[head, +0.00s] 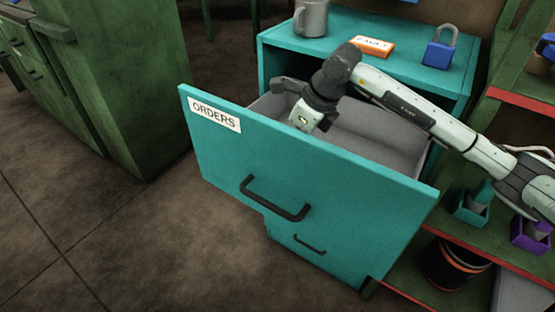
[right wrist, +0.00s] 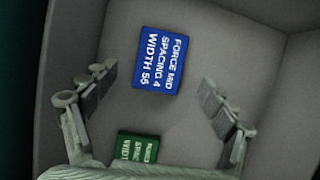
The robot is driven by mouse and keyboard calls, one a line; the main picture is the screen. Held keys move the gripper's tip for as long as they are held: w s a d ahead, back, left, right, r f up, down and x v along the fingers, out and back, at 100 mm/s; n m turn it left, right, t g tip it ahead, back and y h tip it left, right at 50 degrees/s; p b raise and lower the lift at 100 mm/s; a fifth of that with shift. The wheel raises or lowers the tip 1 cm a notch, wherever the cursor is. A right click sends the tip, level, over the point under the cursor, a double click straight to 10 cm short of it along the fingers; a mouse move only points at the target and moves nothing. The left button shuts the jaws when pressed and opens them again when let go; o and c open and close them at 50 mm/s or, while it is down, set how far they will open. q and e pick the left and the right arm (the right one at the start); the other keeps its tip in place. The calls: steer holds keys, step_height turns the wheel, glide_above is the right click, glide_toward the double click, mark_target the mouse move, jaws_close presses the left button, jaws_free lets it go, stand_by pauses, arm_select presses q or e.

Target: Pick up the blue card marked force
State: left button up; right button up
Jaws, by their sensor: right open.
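The blue card (right wrist: 160,60) lies flat on the floor of the open drawer in the right wrist view, its white text reading FORCE MID, SPACING 4, WIDTH 55. My right gripper (right wrist: 160,100) is open and empty above the drawer floor, its fingers spread wide, with the card beyond and between them. A green card (right wrist: 137,146) lies nearer my gripper's base, partly hidden. In the head view my right arm reaches down into the teal drawer marked ORDERS (head: 330,195); the cards and fingertips are hidden there by the drawer front. My left gripper is not in view.
The drawer's grey walls (right wrist: 285,90) surround my gripper. On the teal cabinet top (head: 340,50) stand a grey mug (head: 311,18), an orange FAULT tag (head: 372,46) and a blue padlock (head: 440,50). Green shelves with small bins (head: 471,210) stand at the right.

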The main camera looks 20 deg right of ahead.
steer(key=x, duration=0.4)
steer(key=shift+f, duration=0.15)
steer(key=shift+c, duration=0.4)
steer(key=c, duration=1.1)
